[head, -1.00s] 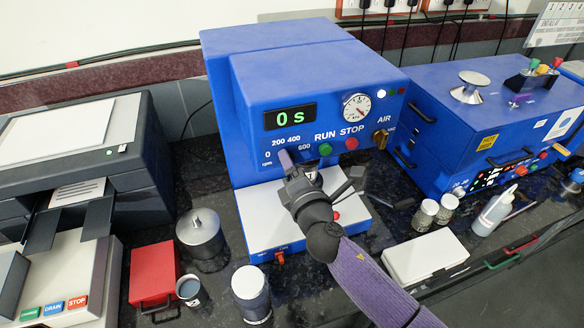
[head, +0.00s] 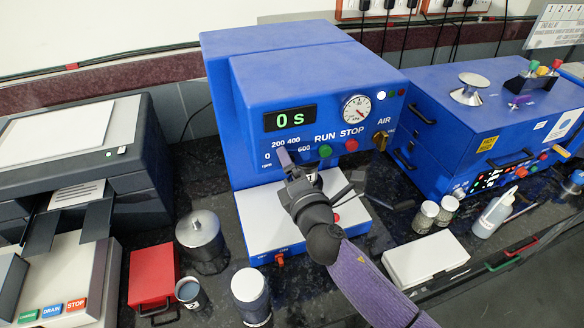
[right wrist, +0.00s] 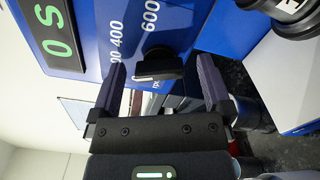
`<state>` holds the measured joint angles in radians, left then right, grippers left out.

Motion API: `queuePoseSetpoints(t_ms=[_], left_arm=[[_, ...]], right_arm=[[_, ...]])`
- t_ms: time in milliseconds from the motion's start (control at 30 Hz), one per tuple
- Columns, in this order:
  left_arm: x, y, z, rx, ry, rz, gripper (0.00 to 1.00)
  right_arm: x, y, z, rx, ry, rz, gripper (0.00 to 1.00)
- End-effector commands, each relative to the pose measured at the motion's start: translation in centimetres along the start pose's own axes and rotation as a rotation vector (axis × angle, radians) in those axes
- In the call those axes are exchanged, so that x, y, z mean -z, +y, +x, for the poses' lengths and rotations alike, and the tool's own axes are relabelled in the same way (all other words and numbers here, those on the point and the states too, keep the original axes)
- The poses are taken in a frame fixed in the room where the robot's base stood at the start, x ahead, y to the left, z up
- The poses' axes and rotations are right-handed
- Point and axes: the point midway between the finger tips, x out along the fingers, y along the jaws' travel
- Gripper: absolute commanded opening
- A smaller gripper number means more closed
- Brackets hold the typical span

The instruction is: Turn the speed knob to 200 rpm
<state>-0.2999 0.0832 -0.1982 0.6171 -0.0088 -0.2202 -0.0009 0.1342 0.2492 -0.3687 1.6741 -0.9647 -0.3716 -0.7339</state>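The speed knob (right wrist: 158,66) shows in the right wrist view as a black knob with a raised bar on the blue front panel. In that view my right gripper (right wrist: 162,75) is open, with one purple finger on each side of the knob and visible gaps between. In the head view the right gripper (head: 292,166) is at the dial and hides the knob. The dial marks 0, 200, 400 and 600 (head: 286,142) show around it. Which mark the knob points at is unclear. The display (head: 290,117) reads 0 s. My left gripper is not in view.
Green RUN (head: 325,151) and red STOP (head: 351,146) buttons sit right of the dial. A pale platform (head: 262,217) lies below. A lidded metal pot (head: 199,232), a red box (head: 153,272) and a white box (head: 425,261) stand on the dark bench.

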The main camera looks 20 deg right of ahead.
Motion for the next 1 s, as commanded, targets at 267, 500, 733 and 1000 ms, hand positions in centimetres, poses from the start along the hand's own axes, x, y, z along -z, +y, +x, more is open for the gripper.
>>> queuePoseSetpoints(t_ms=[267,500,733,1000], left_arm=[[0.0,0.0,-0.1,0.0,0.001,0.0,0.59],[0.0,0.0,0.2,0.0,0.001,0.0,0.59],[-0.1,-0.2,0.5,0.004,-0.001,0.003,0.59],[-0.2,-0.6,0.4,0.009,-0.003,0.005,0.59]], right_arm=[[0.0,-0.1,-1.5,0.001,0.0,0.0,1.0],[0.1,-0.2,-7.2,0.003,0.002,0.002,1.0],[0.0,-0.1,-9.9,0.001,0.0,0.001,1.0],[0.0,0.0,-9.9,0.0,0.0,0.0,1.0]])
